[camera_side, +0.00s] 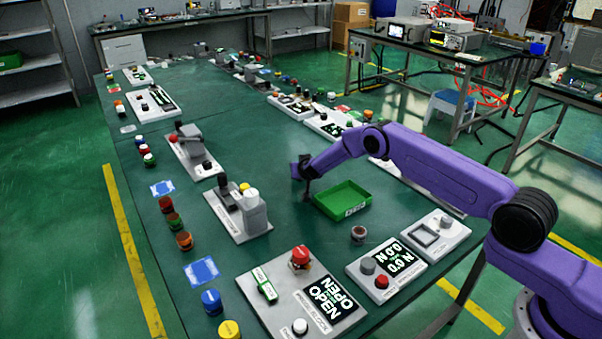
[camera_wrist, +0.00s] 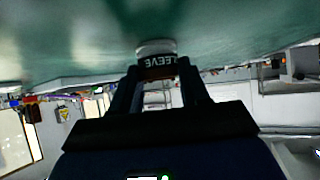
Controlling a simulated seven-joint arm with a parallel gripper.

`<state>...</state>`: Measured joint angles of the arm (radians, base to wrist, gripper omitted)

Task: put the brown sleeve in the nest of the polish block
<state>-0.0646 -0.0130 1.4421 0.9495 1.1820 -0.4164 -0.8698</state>
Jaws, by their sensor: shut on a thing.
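My gripper (camera_side: 304,188) is left of the green tray in the side view, above the table. In the wrist view my gripper (camera_wrist: 158,75) is shut on the brown sleeve (camera_wrist: 158,62), a dark brown piece with white lettering between the fingertips. A pale round rim shows just beyond it. In the side view the held sleeve is too small to make out clearly. I cannot read which station is the polish block. A grey station with an upright block (camera_side: 252,211) stands left of my gripper, and another grey station (camera_side: 194,148) lies farther back. No nest is clearly visible.
The green tray (camera_side: 342,213) is close to my gripper. A small brown-grey cup (camera_side: 358,234) stands in front of it. A panel with a red button and display (camera_side: 302,297) and a second panel (camera_side: 386,270) are nearer. Clear table lies between gripper and grey stations.

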